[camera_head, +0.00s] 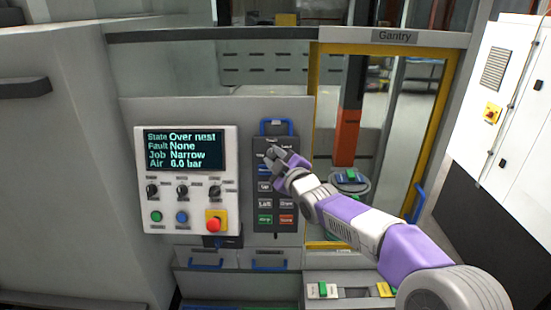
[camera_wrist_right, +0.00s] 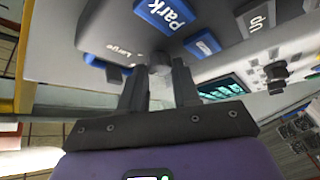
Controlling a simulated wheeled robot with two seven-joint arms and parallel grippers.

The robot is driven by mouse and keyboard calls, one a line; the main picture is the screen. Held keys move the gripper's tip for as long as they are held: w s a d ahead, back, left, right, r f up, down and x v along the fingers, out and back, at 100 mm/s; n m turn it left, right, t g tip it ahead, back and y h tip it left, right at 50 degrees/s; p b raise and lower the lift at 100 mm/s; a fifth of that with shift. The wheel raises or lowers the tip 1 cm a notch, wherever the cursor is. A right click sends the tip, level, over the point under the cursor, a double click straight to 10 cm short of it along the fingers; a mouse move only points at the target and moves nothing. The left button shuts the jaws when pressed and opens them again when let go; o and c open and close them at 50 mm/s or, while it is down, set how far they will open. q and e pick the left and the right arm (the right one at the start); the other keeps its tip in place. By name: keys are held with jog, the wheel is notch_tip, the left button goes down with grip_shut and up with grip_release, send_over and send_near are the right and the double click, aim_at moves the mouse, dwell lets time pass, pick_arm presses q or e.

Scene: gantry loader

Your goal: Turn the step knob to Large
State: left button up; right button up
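The grey hand pendant (camera_head: 260,228) hangs on the machine front, to the right of the control panel. In the right wrist view the pendant (camera_wrist_right: 100,22) appears turned over, with a small grey step knob (camera_wrist_right: 160,64) and the word "Large" printed near it. My right gripper (camera_head: 282,158) is at the upper part of the pendant and hides the knob in the head view. In the wrist view my right gripper (camera_wrist_right: 159,80) has its fingers apart, with the knob at the fingertips between them. Contact with the knob is not clear. My left gripper is out of view.
The control panel (camera_head: 142,211) has a screen reading "Over nest", "Fault None", "Job Narrow", and a red emergency button (camera_head: 214,224). A blue Park button (camera_wrist_right: 165,16) lies close to the knob. A yellow-framed gantry door (camera_head: 313,95) stands to the right.

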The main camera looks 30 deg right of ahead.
jog(key=shift+c, duration=1.4)
jog(key=m+b, duration=0.1)
jog(key=b, duration=0.1)
jog(key=m+h+b, duration=0.1)
jog(key=b, duration=0.1)
jog(key=shift+a+f+m+t, duration=0.1)
jog(key=shift+f+m+t, duration=0.2)
jog(key=shift+f, duration=0.05)
jog(key=shift+m+h+b, duration=0.45)
jog(key=shift+m+h, duration=0.05)
jog(key=shift+h, duration=0.1)
jog(key=shift+w+a+m+h, duration=0.15)
jog(key=shift+m+h, duration=0.55)
jog(key=shift+m, duration=0.4)
jog(key=m+h, duration=0.1)
jog(key=m, duration=0.1)
jog(key=m+h, duration=0.2)
jog(key=m, duration=0.1)
jog(key=shift+a+b, duration=0.2)
jog(key=shift+b, duration=0.2)
jog(key=shift+w+a+r+m+g+h, duration=0.1)
jog(key=shift+m+g+h, duration=0.25)
jog(key=shift+m+h, duration=0.8)
jog(key=shift+m+g+h, duration=0.35)
jog(key=shift+m+h, duration=0.2)
jog(key=shift+m, duration=1.5)
jog(key=o, duration=0.8)
jog(key=shift+c, duration=0.2)
